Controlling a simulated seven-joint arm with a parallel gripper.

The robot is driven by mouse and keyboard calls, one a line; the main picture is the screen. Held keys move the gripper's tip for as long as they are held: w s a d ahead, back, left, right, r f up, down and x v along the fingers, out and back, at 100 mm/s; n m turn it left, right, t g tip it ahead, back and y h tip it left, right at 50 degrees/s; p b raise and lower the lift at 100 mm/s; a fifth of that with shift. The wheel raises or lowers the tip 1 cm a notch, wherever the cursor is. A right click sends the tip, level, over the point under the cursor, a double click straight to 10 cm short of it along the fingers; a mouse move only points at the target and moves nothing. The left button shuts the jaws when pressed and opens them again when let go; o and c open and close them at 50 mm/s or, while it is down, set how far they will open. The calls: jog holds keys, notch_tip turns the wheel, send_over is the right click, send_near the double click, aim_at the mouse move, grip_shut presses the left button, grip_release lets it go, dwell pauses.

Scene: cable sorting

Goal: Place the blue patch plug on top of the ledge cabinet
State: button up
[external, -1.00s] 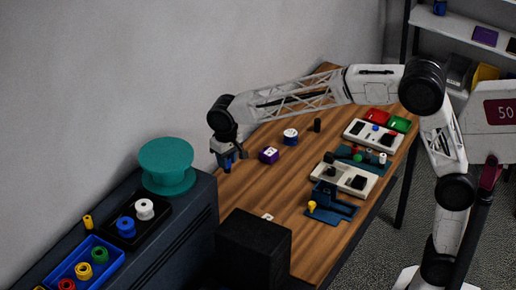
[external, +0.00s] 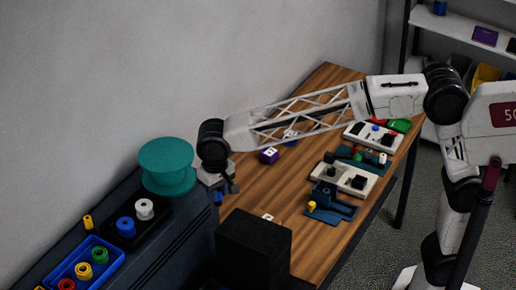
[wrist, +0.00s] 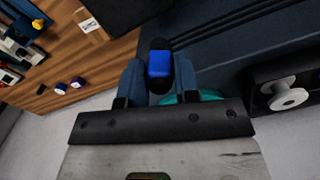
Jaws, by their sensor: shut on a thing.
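My gripper (external: 219,187) is shut on the blue patch plug (wrist: 160,65), which sits between the two fingertips in the wrist view. In the external view only a small blue bit of the plug (external: 219,198) shows below the fingers. The ledge cabinet (external: 185,245) is the long dark blue-grey unit at the lower left; it also shows in the wrist view (wrist: 235,32). My gripper is at the cabinet's right edge, close to the teal spool. I cannot tell the plug's exact height over the cabinet edge.
On the cabinet stand the teal spool (external: 167,165), a black tray (external: 128,240) with white and blue spools, a yellow peg (external: 87,222) and a blue tray (external: 62,272) with coloured spools. A black box (external: 253,245) stands beside the cabinet. The wooden table (external: 300,215) holds several devices.

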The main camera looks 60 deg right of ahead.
jog(key=s+a+f, duration=0.7)
jog(key=a+f, duration=0.1)
jog(key=a, duration=0.3)
jog(key=s+a+f+n, duration=0.1)
jog(key=s+a+f, duration=0.6)
jog(key=a, duration=0.5)
jog(key=s+a+f+n, duration=0.1)
jog(key=s+a+f, duration=0.6)
jog(key=a+f, duration=0.3)
jog(key=shift+a+f, duration=0.2)
jog(key=shift+a, duration=0.7)
jog(key=shift+f, duration=0.2)
jog(key=shift+f, duration=3.2)
jog(key=shift+f, duration=0.5)
jog(key=o, duration=1.1)
jog(key=shift+r, duration=0.1)
